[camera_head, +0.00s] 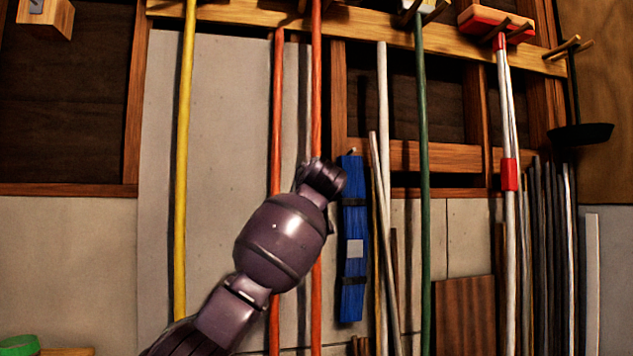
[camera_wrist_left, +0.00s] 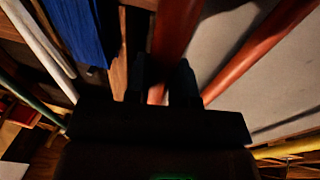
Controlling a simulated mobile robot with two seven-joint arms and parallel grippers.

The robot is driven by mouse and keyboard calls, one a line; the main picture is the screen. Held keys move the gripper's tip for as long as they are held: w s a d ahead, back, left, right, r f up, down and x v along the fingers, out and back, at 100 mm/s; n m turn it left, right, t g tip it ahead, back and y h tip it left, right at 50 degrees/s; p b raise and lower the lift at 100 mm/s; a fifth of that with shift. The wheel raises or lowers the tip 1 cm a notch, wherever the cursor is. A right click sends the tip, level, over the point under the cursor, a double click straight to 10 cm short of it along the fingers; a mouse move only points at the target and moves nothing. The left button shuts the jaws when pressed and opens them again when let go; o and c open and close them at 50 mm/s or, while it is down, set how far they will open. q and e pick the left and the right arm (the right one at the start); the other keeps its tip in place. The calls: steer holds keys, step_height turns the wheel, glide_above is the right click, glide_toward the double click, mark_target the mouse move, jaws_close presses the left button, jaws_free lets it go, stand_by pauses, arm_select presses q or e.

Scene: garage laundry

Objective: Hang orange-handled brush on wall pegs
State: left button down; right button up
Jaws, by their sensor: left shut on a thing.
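Two orange-red handles hang down the wall in the head view, and the tops of both are hard to make out or cut off. My left gripper (camera_head: 325,178) is at the right-hand orange handle (camera_head: 316,100). In the wrist view its fingers (camera_wrist_left: 163,85) are shut on this handle (camera_wrist_left: 175,30), which runs up between them. The other orange handle (camera_head: 277,110) stands just left, apart from the fingers. The head of the held brush is out of view. My right gripper is not in view.
A blue folded bundle (camera_head: 352,240) hangs close right of my gripper. A yellow pole (camera_head: 183,150), a green pole (camera_head: 423,150) and a red-and-silver tool (camera_head: 508,130) hang along the rail. Several thin boards (camera_head: 555,240) lean at the right.

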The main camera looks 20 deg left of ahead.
arm_select(q)
steer(key=c, duration=0.9)
jaws_free()
steer(key=shift+f, duration=0.15)
steer(key=b+v, duration=0.3)
steer(key=v, duration=0.7)
steer(key=shift+s+d, duration=0.15)
steer(key=shift+s, duration=0.25)
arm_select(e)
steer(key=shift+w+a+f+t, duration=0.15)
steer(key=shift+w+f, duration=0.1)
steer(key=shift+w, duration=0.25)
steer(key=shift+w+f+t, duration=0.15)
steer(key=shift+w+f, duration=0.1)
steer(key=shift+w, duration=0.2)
